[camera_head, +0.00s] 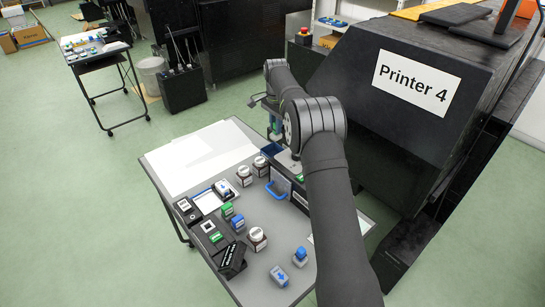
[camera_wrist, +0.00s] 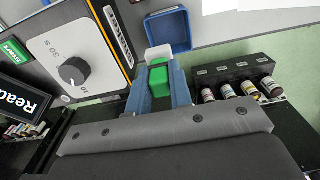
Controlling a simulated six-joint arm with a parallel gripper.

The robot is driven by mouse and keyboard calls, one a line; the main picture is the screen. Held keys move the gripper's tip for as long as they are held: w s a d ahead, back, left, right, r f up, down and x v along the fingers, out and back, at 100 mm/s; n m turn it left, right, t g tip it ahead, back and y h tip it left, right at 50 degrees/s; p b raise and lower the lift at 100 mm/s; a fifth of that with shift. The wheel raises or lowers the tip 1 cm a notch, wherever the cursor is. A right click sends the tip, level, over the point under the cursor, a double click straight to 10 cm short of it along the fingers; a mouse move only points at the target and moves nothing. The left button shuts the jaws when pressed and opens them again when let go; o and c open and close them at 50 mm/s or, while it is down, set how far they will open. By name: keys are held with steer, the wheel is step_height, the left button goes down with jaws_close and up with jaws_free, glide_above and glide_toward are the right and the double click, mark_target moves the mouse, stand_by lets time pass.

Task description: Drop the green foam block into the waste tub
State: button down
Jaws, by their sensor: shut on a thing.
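The green foam block (camera_wrist: 159,80) shows in the wrist view between the two blue fingers of my gripper (camera_wrist: 162,84), which is shut on it. A small white piece (camera_wrist: 158,53) shows just beyond the block; I cannot tell what it is. An open blue tub (camera_wrist: 168,31), which looks like the waste tub, lies farther beyond the fingertips, apart from the block. In the head view a blue tub (camera_head: 271,149) stands at the table's far edge, partly hidden by my arm. There my gripper is mostly hidden behind my arm, near the printer.
The wrist view shows a dial panel (camera_wrist: 70,55), a dark display (camera_wrist: 22,102) and a black rack (camera_wrist: 232,72) with several bottles close to my gripper. The grey table (camera_head: 265,210) holds several bottles, stamps and a blue-handled item (camera_head: 279,187). The black printer (camera_head: 400,130) stands at right.

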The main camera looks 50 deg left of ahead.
steer(key=shift+f, duration=1.95)
steer(key=c, duration=1.2)
jaws_free()
steer(key=shift+r, duration=0.1)
step_height(320, 180, up, 17)
step_height(320, 180, down, 17)
steer(key=shift+f, duration=0.15)
steer(key=shift+r, duration=0.45)
